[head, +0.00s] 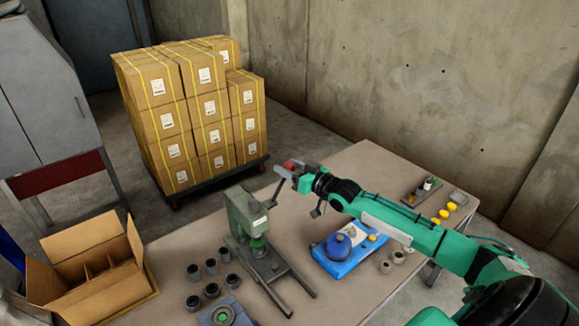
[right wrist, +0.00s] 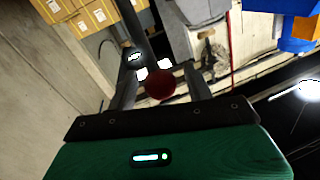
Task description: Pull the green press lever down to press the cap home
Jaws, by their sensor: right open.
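The green press (head: 243,215) stands on the table, left of my right arm. Its dark lever (head: 275,192) slants up to the right and ends in a red knob (head: 289,165). My right gripper (head: 287,172) is at the knob. In the right wrist view the red knob (right wrist: 160,84) shows between the two spread fingers of my right gripper (right wrist: 160,88); I cannot tell whether either finger touches it. A green part (head: 258,246) is under the press head; the cap itself is too small to make out. My left gripper is not in view.
Several dark cups (head: 211,290) stand left of the press base. A blue tray (head: 340,262) with a blue round part lies to its right. An open cardboard box (head: 88,270) is at the left. Stacked cartons (head: 195,110) stand behind the table (head: 375,165).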

